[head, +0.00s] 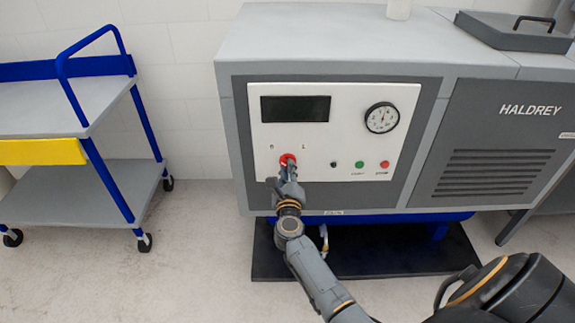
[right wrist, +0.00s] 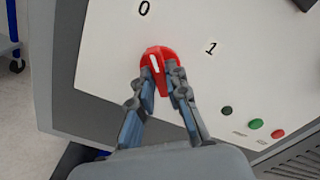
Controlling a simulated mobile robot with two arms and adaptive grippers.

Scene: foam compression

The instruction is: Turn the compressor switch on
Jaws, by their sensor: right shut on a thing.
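The compressor switch (head: 287,158) is a red rotary knob on the white control panel (head: 345,105) of the grey compressor. In the right wrist view the knob (right wrist: 155,55) sits below and between a black 0 and a black 1, and its white line points roughly toward the 0. My right gripper (head: 288,168) reaches up to the panel from below. In the right wrist view its two fingers (right wrist: 160,78) are shut on the knob, one on each side, hiding part of its lower edges. My left gripper is not in view.
The panel has a dark display (head: 295,108), a round gauge (head: 382,117), and black, green (head: 360,164) and red (head: 384,165) buttons right of the knob. A blue-framed cart (head: 100,185) stands left. A black mat (head: 385,262) lies under the compressor. Floor is clear between cart and mat.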

